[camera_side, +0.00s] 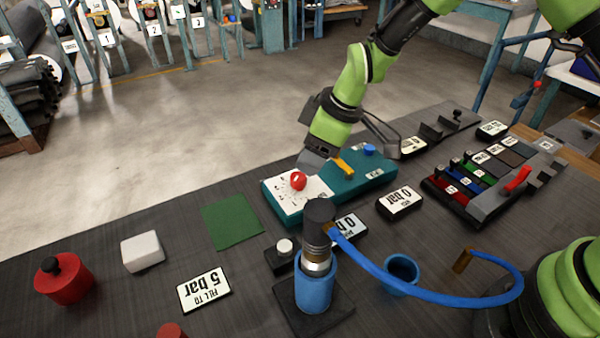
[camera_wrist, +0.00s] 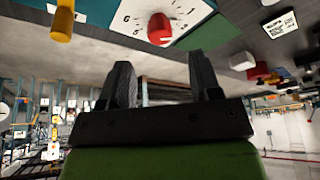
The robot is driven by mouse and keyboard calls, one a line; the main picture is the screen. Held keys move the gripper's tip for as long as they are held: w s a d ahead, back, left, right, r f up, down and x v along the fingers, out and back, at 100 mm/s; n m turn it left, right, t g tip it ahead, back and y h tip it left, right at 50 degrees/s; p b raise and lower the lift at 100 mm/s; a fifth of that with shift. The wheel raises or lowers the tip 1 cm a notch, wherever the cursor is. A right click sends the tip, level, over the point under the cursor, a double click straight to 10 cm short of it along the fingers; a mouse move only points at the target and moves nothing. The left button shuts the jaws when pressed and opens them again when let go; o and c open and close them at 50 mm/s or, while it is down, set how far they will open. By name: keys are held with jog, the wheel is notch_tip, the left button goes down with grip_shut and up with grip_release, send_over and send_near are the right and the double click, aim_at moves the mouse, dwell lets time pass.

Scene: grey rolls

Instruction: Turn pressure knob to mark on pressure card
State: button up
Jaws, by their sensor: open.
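The red pressure knob (camera_side: 298,180) sits on a white dial plate (camera_side: 288,204) at the left end of a teal panel. The wrist view shows the knob (camera_wrist: 160,28) beyond my fingertips, with printed numbers around it. The pressure card (camera_side: 204,290), reading "FILL TO 5 bar" and upside down in the side view, lies on the bench at front left. My gripper (camera_wrist: 162,72) is open, with a clear gap between its fingers. In the side view my gripper (camera_side: 312,160) is just behind and above the knob; its fingertips are partly hidden, and contact cannot be told.
A yellow lever (camera_side: 344,166) and a blue knob (camera_side: 369,150) share the panel. A green cloth (camera_side: 232,222) and white block (camera_side: 142,251) lie left.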

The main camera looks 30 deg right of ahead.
aim_at(299, 176)
jog(key=x, duration=0.6)
jog(key=shift+w+a+f, duration=0.1)
jog(key=shift+w+f, duration=0.05)
jog(key=shift+f, duration=0.05)
jog(key=c, duration=0.9)
